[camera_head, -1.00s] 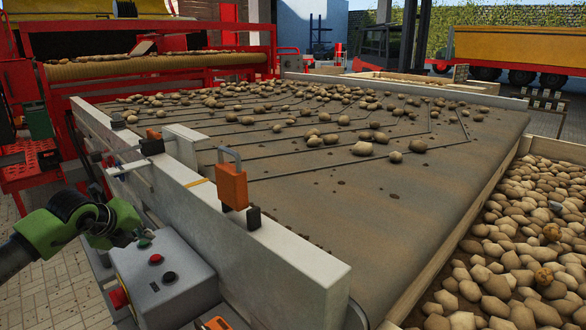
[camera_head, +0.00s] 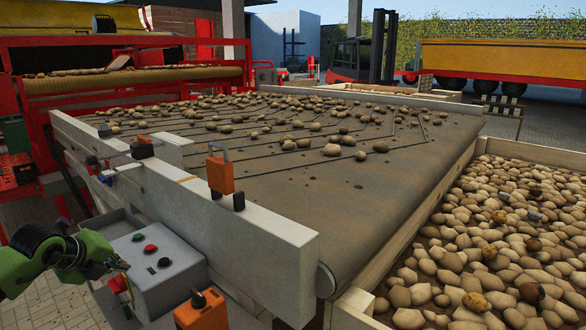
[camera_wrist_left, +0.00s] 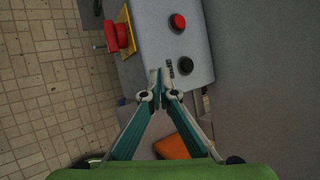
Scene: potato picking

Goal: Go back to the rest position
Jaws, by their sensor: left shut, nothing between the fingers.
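My left gripper (camera_head: 120,266) comes in at the lower left of the head view, on a green and black arm, beside the grey control box (camera_head: 160,283). In the left wrist view the left gripper (camera_wrist_left: 160,76) has its two fingertips together with nothing between them. The box shows there too, just beyond the fingertips, with a red emergency button (camera_wrist_left: 120,36) on a yellow plate, a red button (camera_wrist_left: 178,22) and a dark button (camera_wrist_left: 185,65). Whether the fingertips touch the box I cannot tell. My right gripper is in neither view.
The conveyor belt (camera_head: 340,220) carries scattered potatoes behind a pale side wall (camera_head: 255,245). An orange padlock-shaped part (camera_head: 220,175) stands on that wall. A potato-filled crate (camera_head: 480,150) stands at the right. An orange-topped box (camera_head: 201,310) sits at the bottom. Paved floor (camera_wrist_left: 40,80) is open at the left.

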